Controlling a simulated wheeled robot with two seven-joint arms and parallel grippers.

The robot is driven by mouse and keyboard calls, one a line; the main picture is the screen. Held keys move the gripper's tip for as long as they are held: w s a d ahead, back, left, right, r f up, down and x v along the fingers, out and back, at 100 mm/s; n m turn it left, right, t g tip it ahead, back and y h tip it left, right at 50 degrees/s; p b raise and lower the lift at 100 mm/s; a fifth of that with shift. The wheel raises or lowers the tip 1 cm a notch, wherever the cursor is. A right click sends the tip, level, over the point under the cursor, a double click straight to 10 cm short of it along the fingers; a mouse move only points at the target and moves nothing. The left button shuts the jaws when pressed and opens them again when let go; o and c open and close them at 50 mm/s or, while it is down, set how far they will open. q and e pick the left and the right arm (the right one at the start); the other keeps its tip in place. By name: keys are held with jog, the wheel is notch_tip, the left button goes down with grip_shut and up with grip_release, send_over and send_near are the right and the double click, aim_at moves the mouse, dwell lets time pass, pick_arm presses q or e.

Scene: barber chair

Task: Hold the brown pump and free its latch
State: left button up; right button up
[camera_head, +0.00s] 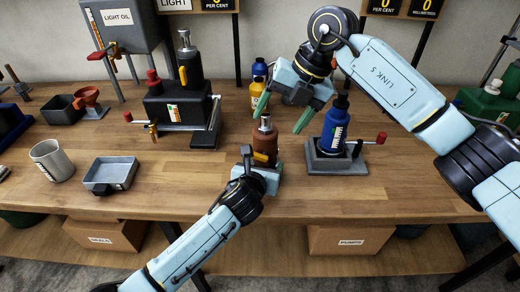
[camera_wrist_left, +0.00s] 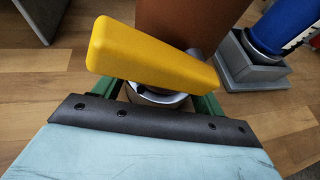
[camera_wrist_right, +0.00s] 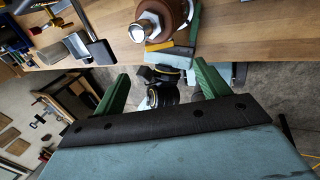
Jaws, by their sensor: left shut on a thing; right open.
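The brown pump (camera_head: 265,139) stands upright on the wooden table near its front edge, with a silver top. Its yellow latch (camera_wrist_left: 150,55) crosses its front in the left wrist view and shows small in the head view (camera_head: 261,157). My left gripper (camera_head: 266,172) is shut on the lower part of the brown pump; the latch hides part of the grip. My right gripper (camera_head: 284,112) is open and empty, above and behind the pump in the head view. In the right wrist view, the pump (camera_wrist_right: 168,17) lies beyond the open fingers (camera_wrist_right: 162,84), apart from them.
A blue pump (camera_head: 335,128) in a grey holder (camera_head: 335,163) with a red-knobbed lever stands close on the right. A black pump (camera_head: 188,66) stands on a dark base at the left. A grey tray (camera_head: 110,175) and cup lie left.

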aim_at(257, 154)
pick_arm(q)
jog(key=shift+r, duration=0.2)
pick_arm(e)
jog(key=x, duration=1.1)
jog(key=shift+a+f, duration=0.1)
jog(key=c, duration=1)
jog(key=shift+a+h, duration=0.25)
jog(key=shift+h, duration=0.55)
jog(key=shift+f+h, duration=0.15)
jog(key=shift+h, duration=0.45)
